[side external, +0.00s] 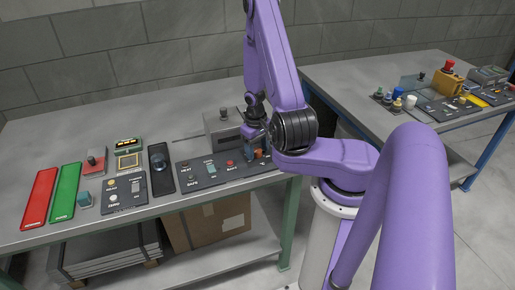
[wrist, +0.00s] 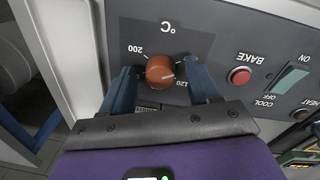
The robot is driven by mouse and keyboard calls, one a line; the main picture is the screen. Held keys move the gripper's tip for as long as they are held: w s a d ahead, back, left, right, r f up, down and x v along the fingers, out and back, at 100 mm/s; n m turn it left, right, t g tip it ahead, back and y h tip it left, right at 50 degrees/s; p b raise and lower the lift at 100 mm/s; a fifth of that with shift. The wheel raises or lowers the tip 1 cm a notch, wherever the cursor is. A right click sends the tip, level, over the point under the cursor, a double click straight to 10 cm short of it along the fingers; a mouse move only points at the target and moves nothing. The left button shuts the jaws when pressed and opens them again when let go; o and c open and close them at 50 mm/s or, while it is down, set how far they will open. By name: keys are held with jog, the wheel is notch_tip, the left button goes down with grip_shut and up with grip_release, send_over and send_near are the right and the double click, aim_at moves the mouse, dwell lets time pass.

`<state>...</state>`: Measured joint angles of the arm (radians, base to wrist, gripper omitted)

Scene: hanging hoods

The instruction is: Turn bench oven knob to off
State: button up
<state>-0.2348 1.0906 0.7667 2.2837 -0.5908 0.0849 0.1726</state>
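In the wrist view, an orange-brown round knob (wrist: 160,71) sits on the dark oven panel (wrist: 225,22), with its white pointer mark towards the printed 120. The lettering, including 200 and °C, appears upside down. My gripper (wrist: 163,80) has its two blue fingers apart, one on each side of the knob, with visible gaps to it. In the side view, my gripper (side external: 257,147) is low over the right end of the bench panel (side external: 207,184), and the knob is largely hidden there. No "off" mark shows beside this knob.
A grey box (side external: 216,128) stands behind the panel. Red (side external: 39,199) and green (side external: 65,192) pads lie far left.

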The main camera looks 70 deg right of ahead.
aim_at(255, 152)
jog(key=shift+r, duration=0.1)
notch_tip(255, 152, up, 17)
jog(key=shift+w+a+r, duration=0.15)
jog(key=shift+w+a, duration=0.05)
jog(key=shift+a, duration=0.2)
dwell(1.0)
jog(key=w+a+r+n, duration=0.1)
jog(key=a+r+n, duration=0.2)
jog(key=a+n, duration=0.9)
jog(key=s+a+r+n, duration=0.1)
jog(key=s+a+n, duration=0.1)
jog(key=s+a, duration=0.3)
jog(key=s+a+r+n+y, duration=0.1)
jog(key=s+a+n, duration=0.2)
jog(key=s, duration=0.7)
jog(key=a, duration=0.2)
jog(key=shift+s+a+n, duration=0.25)
jog(key=shift+a+n, duration=0.05)
jog(key=shift+a, duration=0.1)
